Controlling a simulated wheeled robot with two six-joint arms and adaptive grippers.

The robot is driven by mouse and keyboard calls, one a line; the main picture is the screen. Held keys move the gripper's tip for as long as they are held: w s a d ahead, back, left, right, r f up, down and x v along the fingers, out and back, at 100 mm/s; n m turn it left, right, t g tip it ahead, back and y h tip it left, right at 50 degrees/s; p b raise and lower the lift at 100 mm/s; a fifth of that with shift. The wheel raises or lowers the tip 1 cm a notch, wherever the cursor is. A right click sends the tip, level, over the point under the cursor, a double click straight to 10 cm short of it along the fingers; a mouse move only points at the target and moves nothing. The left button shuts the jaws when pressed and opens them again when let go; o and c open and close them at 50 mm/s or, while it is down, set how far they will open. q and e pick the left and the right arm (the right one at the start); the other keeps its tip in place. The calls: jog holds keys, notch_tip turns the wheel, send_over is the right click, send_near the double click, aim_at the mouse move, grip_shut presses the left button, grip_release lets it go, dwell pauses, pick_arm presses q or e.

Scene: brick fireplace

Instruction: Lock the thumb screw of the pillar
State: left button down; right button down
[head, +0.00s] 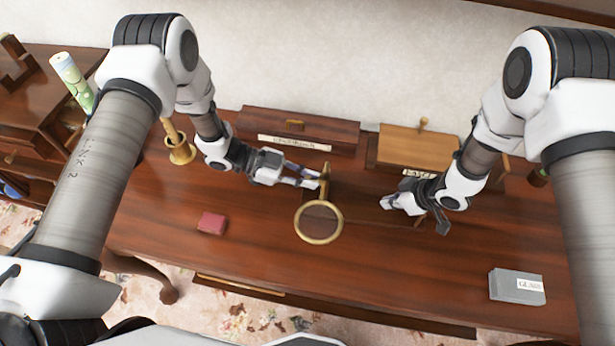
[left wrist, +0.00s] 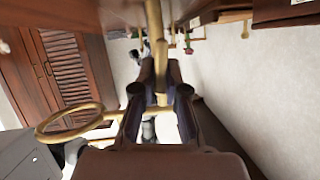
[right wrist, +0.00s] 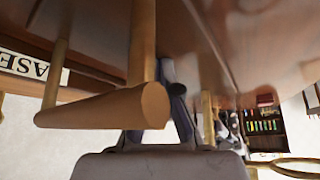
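The brass pillar (head: 326,186) stands upright on the desk and carries a round brass ring (head: 319,239), low in front of it. In the left wrist view, the pillar (left wrist: 154,20) runs between the fingertips of my left gripper (left wrist: 160,78), and the ring (left wrist: 47,132) shows at left. In the head view, my left gripper (head: 319,179) reaches the pillar from the left, its fingers close together around it. My right gripper (head: 388,203) is low over the desk, right of the pillar and apart from it. In the right wrist view, a tan bar hides one of its fingers. I cannot make out the thumb screw.
The tan bar on posts (right wrist: 105,109) is very near my right gripper. Two wooden boxes, one dark (head: 340,130) and one lighter (head: 400,146), stand along the back. A brass pot (head: 181,155), red block (head: 211,223) and grey box (head: 515,288) are on the desk. The front middle is clear.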

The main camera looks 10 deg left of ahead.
pick_arm(q)
jog(key=shift+s, duration=0.1)
dwell(0.4)
jog(key=m+t, duration=0.1)
jog(key=m, duration=0.1)
jog(key=shift+s+f+m+t, duration=0.2)
jog(key=shift+m+t, duration=0.1)
jog(key=shift+t, duration=0.1)
jog(key=m+t, duration=0.2)
jog(key=m, duration=0.1)
jog(key=shift+s+f+h, duration=0.15)
jog(key=shift+s+h, duration=0.05)
jog(key=shift+h, duration=0.1)
jog(key=m, duration=0.1)
jog(key=m+t, duration=0.1)
jog(key=m, duration=0.1)
jog(key=shift+s+f+h, duration=0.1)
jog(key=shift+f+h, duration=0.1)
jog(key=shift+h, duration=0.2)
pick_arm(e)
jog(key=shift+f, duration=0.1)
pick_arm(q)
jog(key=m+t+h, duration=0.1)
jog(key=m, duration=0.2)
jog(key=shift+f+m, duration=0.15)
jog(key=shift+m, duration=0.15)
jog(key=c, duration=1.2)
grip_release()
